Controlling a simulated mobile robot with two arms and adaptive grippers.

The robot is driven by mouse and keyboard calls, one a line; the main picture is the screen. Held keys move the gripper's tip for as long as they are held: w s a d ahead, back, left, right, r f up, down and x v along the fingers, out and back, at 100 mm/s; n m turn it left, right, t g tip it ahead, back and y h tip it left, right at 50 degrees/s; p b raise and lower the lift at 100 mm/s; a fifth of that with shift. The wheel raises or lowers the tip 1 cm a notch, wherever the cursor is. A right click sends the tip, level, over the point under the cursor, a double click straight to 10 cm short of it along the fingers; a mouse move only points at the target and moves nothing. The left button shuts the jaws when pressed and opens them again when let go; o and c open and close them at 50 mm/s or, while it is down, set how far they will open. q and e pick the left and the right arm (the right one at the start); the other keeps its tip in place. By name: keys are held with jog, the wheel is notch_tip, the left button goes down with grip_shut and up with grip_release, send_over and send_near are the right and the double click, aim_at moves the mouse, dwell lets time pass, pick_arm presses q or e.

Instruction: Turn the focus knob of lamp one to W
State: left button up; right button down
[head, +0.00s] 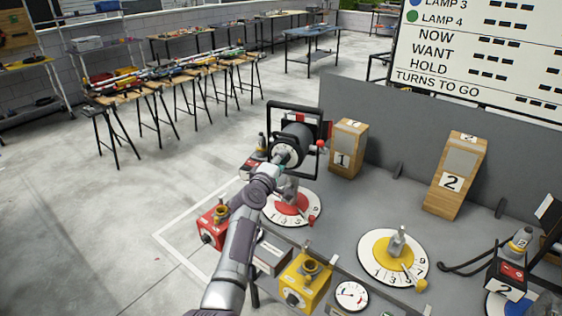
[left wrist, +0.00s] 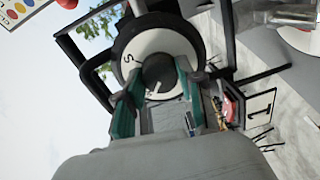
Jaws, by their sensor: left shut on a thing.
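Lamp one (head: 295,133) is a black lamp in a square black frame, standing over the red-centred dial. Its rear face is a white disc (left wrist: 137,60) with the letter S at upper left; a W cannot be made out. The focus knob (left wrist: 158,70) is a dark round knob with a pale pointer line, in the middle of that disc. My left gripper (left wrist: 157,86) has its teal-padded fingers on both sides of the knob, shut on it. In the head view the left gripper (head: 280,161) reaches the lamp's back. My right gripper is not in view.
The red-centred dial (head: 271,214) and the yellow-centred dial (head: 374,268) lie on the grey bench. Wooden blocks marked 1 (head: 347,150) and 2 (head: 455,177) stand behind. A yellow box (head: 304,284) and a red box (head: 213,226) sit near my left arm.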

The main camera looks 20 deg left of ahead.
pick_arm(q)
jog(key=o, duration=1.1)
jog(key=shift+o, duration=0.2)
jog(key=shift+s, duration=0.1)
jog(key=s, duration=0.7)
jog(key=shift+s+a+r, duration=0.15)
jog(key=shift+a, duration=0.2)
